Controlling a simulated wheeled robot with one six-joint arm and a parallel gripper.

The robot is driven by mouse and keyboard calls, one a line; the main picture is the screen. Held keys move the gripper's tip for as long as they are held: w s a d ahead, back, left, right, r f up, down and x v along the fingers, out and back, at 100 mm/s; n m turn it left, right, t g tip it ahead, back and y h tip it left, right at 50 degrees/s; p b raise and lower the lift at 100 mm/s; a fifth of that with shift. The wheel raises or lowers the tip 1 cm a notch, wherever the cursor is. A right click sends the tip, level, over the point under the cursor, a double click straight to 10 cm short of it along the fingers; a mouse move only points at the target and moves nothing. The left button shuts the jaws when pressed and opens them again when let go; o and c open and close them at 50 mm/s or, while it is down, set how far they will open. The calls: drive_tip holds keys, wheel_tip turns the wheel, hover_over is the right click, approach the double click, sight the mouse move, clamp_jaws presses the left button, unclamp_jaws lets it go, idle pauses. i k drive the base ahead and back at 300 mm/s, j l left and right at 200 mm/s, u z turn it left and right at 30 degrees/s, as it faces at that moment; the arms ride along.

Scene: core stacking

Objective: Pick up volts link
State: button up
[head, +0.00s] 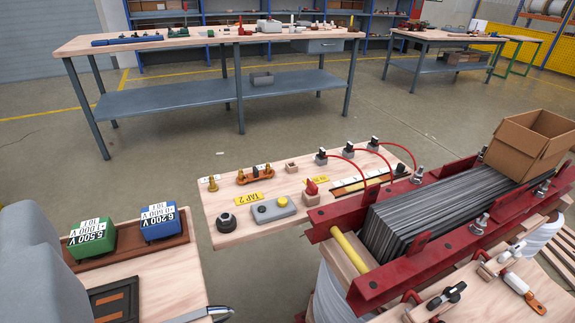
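Two blocks printed with volts stand side by side in a brown wooden tray (124,262) on the near left bench. The green block (92,239) reads 5,500 V and the blue block (159,223) to its right reads 6,200 V; their lettering is upside down. On the pale board in the middle, an orange-brown link (254,175) lies behind a yellow TAP 2 label (248,199). I cannot tell which of these is the volts link. I cannot make out my gripper's fingers in this view.
A red-framed laminated core (430,212) with an open cardboard box (532,142) fills the right. The pale board (222,207) carries knobs, a grey button box (272,208) and red leads. A large grey form blocks the lower left. Floor shows between the near bench and board.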

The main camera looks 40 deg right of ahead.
sight(256, 175)
drive_tip(key=z, duration=0.9)
